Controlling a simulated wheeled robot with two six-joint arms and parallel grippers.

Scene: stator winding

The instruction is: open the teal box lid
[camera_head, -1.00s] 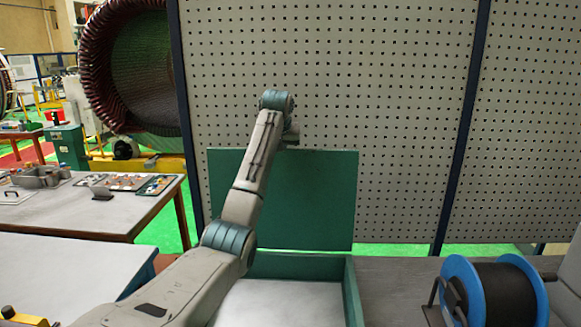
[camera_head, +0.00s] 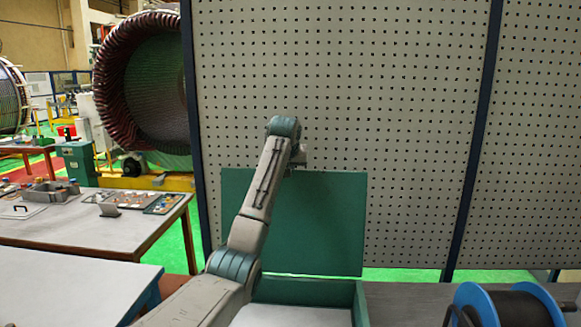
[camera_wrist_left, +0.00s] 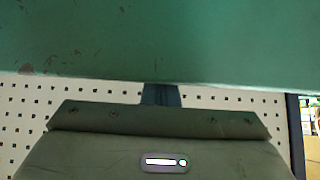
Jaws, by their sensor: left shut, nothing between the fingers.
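The teal box (camera_head: 361,300) stands at the lower middle of the head view, partly behind my left arm. Its teal lid (camera_head: 320,225) stands up, close to upright, at the back of the box in front of the perforated panel. My left gripper (camera_head: 301,162) is at the lid's top edge and mostly hidden by my arm. In the left wrist view the lid (camera_wrist_left: 160,40) fills the top, and the dark fingers (camera_wrist_left: 161,95) are shut and empty by its edge; whether they touch it I cannot tell. My right gripper is not in view.
The grey perforated panel (camera_head: 420,130) rises just behind the lid. A blue cable spool (camera_head: 510,305) is at the lower right. A table with trays (camera_head: 70,235) is at the left. Some dark bench top lies free between box and spool.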

